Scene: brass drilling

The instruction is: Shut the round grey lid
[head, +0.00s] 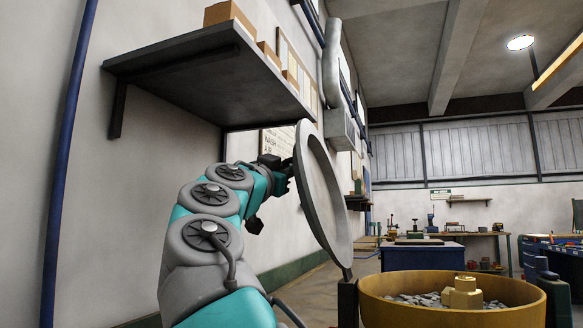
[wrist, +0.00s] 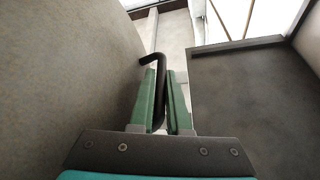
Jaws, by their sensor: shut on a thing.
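The round grey lid (head: 322,190) stands raised on edge, tilted, at the left side of a round yellow tub (head: 450,312). Its lower edge meets a dark post (head: 347,300) beside the tub. My gripper (head: 284,176) is at the lid's far left face, partly hidden by my own arm in the head view. In the wrist view the lid fills the left side (wrist: 70,70), and my gripper's green fingers (wrist: 166,85) are shut on its dark bent handle (wrist: 155,62).
The tub holds grey metal bits (head: 420,299) and a brass piece (head: 462,293). A dark wall shelf (head: 210,65) with boxes juts out above my arm. A bench (head: 422,257) stands behind the tub. Open floor shows between wall and bench.

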